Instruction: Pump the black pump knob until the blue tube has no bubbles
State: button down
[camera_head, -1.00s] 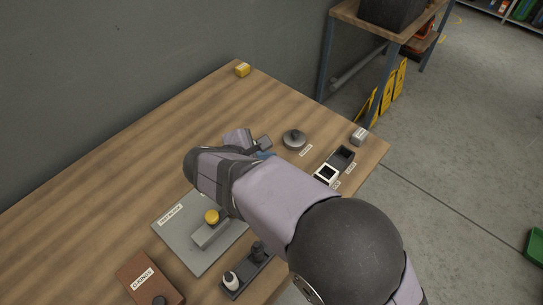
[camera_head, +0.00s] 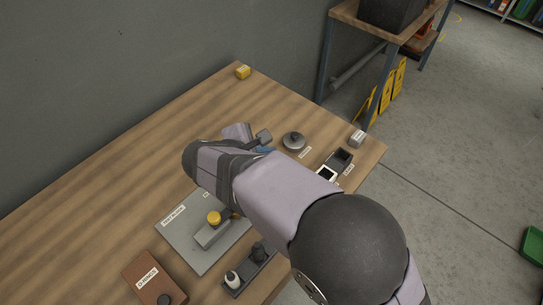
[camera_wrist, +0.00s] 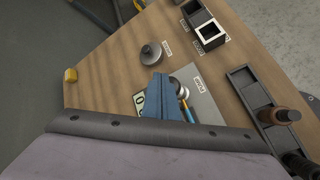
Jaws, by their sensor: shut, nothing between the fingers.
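My gripper (camera_wrist: 158,80) shows in the wrist view as blue fingers, shut and empty, over the table beside a grey plate (camera_wrist: 207,98). In the head view my arm hides most of the gripper. A black knob (camera_head: 165,299) shows at the bottom edge on a labelled brown box (camera_head: 147,272); I cannot tell whether it is the pump knob. In the wrist view a thin part with blue and orange sections (camera_wrist: 187,108) lies beside the fingers. I cannot tell whether it is the blue tube, and no bubbles can be made out.
A grey block with a yellow top (camera_head: 214,217) stands on the plate. A dark rack (camera_head: 250,274) holds a white and a black bottle. A round metal piece (camera_head: 294,142) and small open boxes (camera_head: 341,159) lie toward the right edge. The table's left part is clear.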

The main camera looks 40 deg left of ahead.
jog(key=shift+r, duration=0.15)
jog(key=shift+r+p, duration=2)
jog(key=shift+r, duration=0.45)
jog(key=shift+f, duration=0.1)
jog(key=w+d+f+m+g+h, duration=0.1)
jog(key=w+d+m+g, duration=0.2)
jog(key=d, duration=0.6)
jog(key=w+d+f+m+h, duration=0.1)
jog(key=w+d+m+h, duration=0.15)
jog(key=d+m, duration=0.4)
jog(key=w+d+f+m+g, duration=0.15)
jog(key=w+d, duration=0.25)
jog(key=d, duration=0.7)
jog(key=s+d+f+m+g+y, duration=0.1)
jog(key=s+d+m+g, duration=0.1)
jog(key=s+d+m, duration=0.3)
jog(key=s+d+f+m+g+y, duration=0.1)
jog(key=s+d+m, duration=0.5)
jog(key=d+m, duration=0.6)
jog(key=d+g, duration=0.1)
jog(key=d, duration=0.3)
jog(key=shift+s+f+g, duration=0.15)
jog(key=shift+f+g, duration=0.2)
jog(key=shift+f, duration=0.05)
jog(key=shift+y, duration=0.25)
